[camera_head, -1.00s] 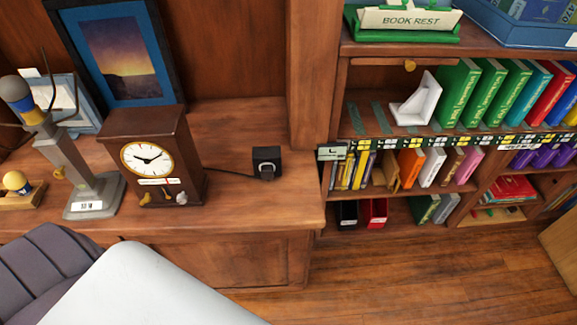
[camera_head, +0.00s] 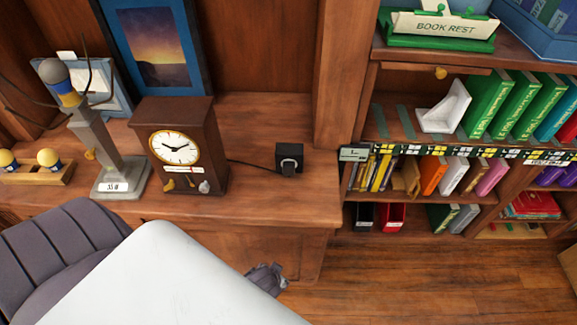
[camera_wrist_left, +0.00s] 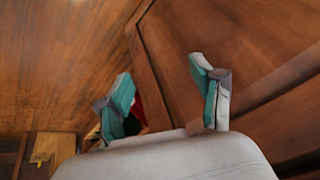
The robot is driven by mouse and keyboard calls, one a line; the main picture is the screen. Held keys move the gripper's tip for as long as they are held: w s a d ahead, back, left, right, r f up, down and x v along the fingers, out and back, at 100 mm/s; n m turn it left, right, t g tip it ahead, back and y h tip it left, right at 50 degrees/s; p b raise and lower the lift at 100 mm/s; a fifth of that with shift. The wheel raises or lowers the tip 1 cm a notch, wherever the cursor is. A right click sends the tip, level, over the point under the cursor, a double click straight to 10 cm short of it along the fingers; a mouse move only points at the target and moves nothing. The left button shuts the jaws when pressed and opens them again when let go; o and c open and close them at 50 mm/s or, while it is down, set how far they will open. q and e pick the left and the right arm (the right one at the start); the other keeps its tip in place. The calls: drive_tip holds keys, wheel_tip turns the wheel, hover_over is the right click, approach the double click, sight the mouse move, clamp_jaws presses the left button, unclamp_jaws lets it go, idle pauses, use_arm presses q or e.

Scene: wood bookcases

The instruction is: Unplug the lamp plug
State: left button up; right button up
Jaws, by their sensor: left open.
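A black socket box (camera_head: 289,152) stands on the wooden counter, right of the clock. A dark plug (camera_head: 289,166) sits at its front face. A thin dark cable (camera_head: 250,163) runs from the box leftward and passes behind the clock. A grey lamp stand (camera_head: 100,145) with a yellow, blue and grey bulb is at the left. My left gripper (camera_head: 267,278) shows partly past my white arm, below the counter's front edge and apart from the plug. In the left wrist view its teal-padded fingers (camera_wrist_left: 165,100) are spread and empty. My right gripper is out of view.
A brown clock (camera_head: 180,148) stands between lamp and box. A wooden post (camera_head: 342,70) and bookcase shelves (camera_head: 460,135) are at the right. Spare bulbs (camera_head: 48,158) sit in a holder at far left. Counter in front of the box is clear.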

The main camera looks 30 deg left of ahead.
use_arm(q)
drive_tip(key=w+a+r+n, duration=0.1)
drive_tip(key=w+r, duration=0.1)
drive_tip(key=r, duration=0.4)
drive_tip(key=w+r+n+t+y, duration=0.1)
drive_tip(key=r, duration=0.5)
drive_tip(key=w+a+r+n+t+y, duration=0.1)
drive_tip(key=w+r, duration=0.1)
drive_tip(key=r, duration=0.5)
drive_tip(key=shift+w+a+r+p, duration=0.1)
drive_tip(key=shift+w+a+p, duration=0.2)
drive_tip(key=n+t+y, duration=0.3)
drive_tip(key=t, duration=0.1)
approach(289, 171)
drive_tip(key=shift+a+f, duration=0.4)
drive_tip(key=shift+w+r+n+t, duration=0.2)
drive_tip(key=shift+w+n+t, duration=0.05)
drive_tip(key=shift+n+t, duration=0.05)
drive_tip(key=shift+w+a+f, duration=0.25)
drive_tip(key=shift+w, duration=0.15)
drive_tip(key=b+x, duration=0.2)
drive_tip(key=x, duration=0.4)
drive_tip(key=shift+f+b, duration=0.15)
drive_tip(key=shift+b, duration=0.2)
drive_tip(key=shift+b+x, duration=0.5)
drive_tip(key=shift+x, duration=0.45)
